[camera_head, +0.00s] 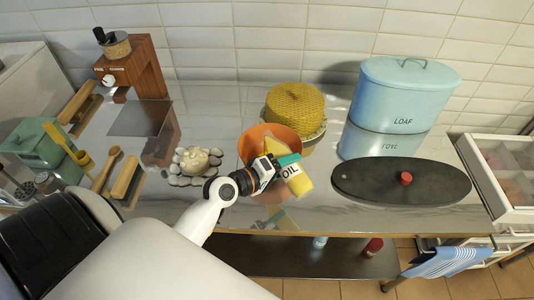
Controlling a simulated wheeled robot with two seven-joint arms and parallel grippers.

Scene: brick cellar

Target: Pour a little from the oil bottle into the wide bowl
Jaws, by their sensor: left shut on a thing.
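The oil bottle (299,183) is yellow with a white label reading OIL. It is tilted, in front of and to the right of the wide bowl's middle. The wide bowl (256,138) is orange and stands on the shiny counter; my left gripper and the bottle hide part of its front. My left gripper (280,167) comes in from the lower left and is shut on the oil bottle. I cannot tell whether any oil is flowing. My right gripper is not in view.
A yellow woven container (294,105) stands behind the bowl. A blue LOAF bin (404,95) is at the back right, with a dark oval board (370,183) before it. A pale pot (195,161) on stones sits left of the bowl. Front counter is partly clear.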

